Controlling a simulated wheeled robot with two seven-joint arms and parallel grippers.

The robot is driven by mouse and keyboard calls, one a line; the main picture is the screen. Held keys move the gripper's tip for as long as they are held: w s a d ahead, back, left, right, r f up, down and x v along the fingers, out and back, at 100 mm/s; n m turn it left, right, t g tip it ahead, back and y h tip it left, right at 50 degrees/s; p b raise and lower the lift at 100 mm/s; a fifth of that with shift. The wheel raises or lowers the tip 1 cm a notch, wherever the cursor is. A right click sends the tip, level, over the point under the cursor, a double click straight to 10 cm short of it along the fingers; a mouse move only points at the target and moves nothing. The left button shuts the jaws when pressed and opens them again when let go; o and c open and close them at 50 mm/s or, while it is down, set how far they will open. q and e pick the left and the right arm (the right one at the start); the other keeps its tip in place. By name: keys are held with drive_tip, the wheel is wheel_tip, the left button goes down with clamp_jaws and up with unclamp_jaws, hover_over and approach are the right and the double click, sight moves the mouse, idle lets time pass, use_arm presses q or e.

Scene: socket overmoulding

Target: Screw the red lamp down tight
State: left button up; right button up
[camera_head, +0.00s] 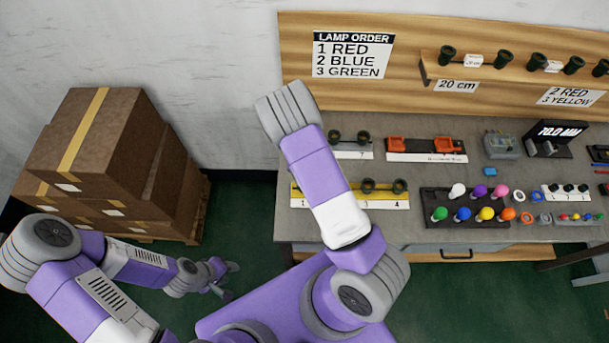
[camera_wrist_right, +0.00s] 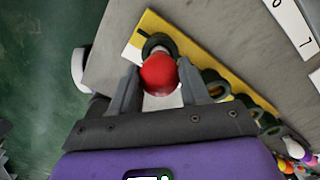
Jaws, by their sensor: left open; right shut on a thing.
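The red lamp (camera_wrist_right: 159,74) sits between the two fingers of my right gripper (camera_wrist_right: 160,84), which is shut on it, in the right wrist view. A dark green socket (camera_wrist_right: 157,42) shows just beyond the lamp on the yellow strip (camera_wrist_right: 203,62); I cannot tell how deep the lamp sits in it. In the head view my right arm covers the lamp, the right gripper and part of the yellow strip (camera_head: 298,195). My left gripper (camera_head: 228,281) is open and empty, low at the left, away from the bench.
More sockets (camera_head: 368,186) stand on the strip to the right. A dark tray (camera_head: 465,196) holds several coloured lamps. Stacked cardboard boxes (camera_head: 105,150) stand left of the bench, with open floor between.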

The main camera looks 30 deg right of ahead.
drive_tip(key=shift+r+m, duration=0.2)
drive_tip(key=shift+m, duration=0.4)
drive_tip(key=shift+f+m+p, duration=0.15)
drive_tip(key=shift+m+p, duration=0.15)
use_arm(q)
drive_tip(key=shift+r, duration=0.65)
use_arm(e)
drive_tip(key=o, duration=1)
